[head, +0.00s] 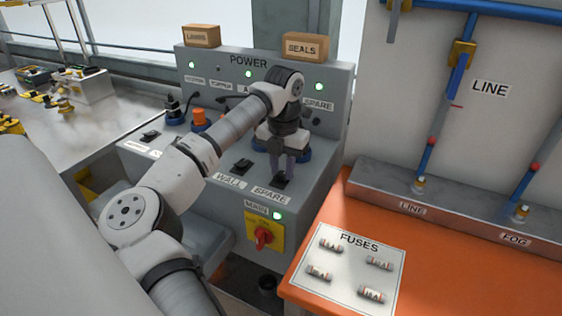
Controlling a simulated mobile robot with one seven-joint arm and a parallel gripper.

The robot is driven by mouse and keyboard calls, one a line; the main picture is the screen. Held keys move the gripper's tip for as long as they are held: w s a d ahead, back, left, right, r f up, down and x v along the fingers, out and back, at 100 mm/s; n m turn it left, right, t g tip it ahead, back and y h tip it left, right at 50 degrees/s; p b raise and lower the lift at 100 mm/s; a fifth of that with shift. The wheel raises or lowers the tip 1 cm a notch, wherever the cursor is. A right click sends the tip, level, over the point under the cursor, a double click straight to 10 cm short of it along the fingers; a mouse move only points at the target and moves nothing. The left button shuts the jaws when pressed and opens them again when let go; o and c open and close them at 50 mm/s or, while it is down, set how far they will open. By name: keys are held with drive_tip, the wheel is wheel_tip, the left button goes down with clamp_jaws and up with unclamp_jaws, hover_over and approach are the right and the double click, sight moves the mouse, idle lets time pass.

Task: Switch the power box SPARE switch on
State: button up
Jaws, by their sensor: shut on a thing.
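The grey power box (222,205) stands in the middle, with a POWER back panel and a sloping front. The SPARE switch (281,183) is a small black rocker at the right end of the front, above its SPARE label (271,196). My gripper (284,173) points down over it, its fingers shut at the switch and partly hiding it. I cannot tell the rocker's tilt. The SPARE lamp (319,87) on the back panel glows green.
The black WALL switch (242,166) is just left. A red MAIN rotary switch (263,237) is below, with a green lamp. An orange table (440,270) with a FUSES card (345,285) and a LINE/FOG pipe rail (460,213) stand right.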

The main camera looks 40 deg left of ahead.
sight(283, 173)
drive_tip(key=o, duration=1)
drive_tip(key=r, duration=0.9)
drive_tip(key=r+b, duration=0.1)
drive_tip(key=r, duration=0.4)
drive_tip(key=shift+w, duration=0.3)
drive_tip(key=shift+a, duration=0.1)
